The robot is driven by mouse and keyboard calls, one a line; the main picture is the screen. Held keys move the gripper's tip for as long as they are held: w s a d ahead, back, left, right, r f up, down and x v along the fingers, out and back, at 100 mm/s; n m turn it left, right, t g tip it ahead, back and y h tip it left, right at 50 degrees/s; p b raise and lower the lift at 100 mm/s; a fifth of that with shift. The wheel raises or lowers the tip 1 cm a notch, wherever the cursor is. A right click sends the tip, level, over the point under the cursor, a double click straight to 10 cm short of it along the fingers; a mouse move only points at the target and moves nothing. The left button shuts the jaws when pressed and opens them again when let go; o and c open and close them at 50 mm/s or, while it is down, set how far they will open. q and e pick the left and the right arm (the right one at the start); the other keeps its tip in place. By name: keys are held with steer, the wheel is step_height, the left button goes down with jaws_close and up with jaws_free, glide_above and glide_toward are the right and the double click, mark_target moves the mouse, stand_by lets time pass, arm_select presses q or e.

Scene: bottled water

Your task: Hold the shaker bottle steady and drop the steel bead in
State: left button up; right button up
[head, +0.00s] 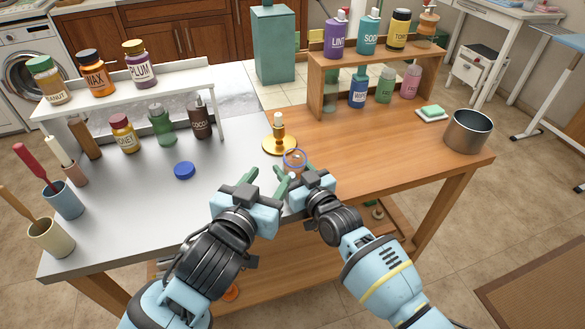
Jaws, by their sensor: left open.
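The shaker bottle (294,160) looks like a clear, brownish vessel with a blue ring at its open top. It stands near the front of the table, just in front of a brass candlestick. My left gripper (264,174) is open, with green fingers spread just left of the bottle. My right gripper (307,175) is at the bottle's right front side; its fingers are partly hidden, so its grip on the bottle is unclear. A small pale, shiny spot (292,177) shows low at the bottle; I cannot tell whether it is the steel bead. A blue cap (184,170) lies on the grey surface to the left.
The brass candlestick (279,140) stands close behind the bottle. A white rack (130,90) with several jars is at the back left, and a wooden shelf (375,58) with bottles at the back right. Cups with tools stand far left; a steel pot (468,132) far right.

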stand_by(0.4)
steer(key=o, duration=1)
steer(key=v, duration=1.2)
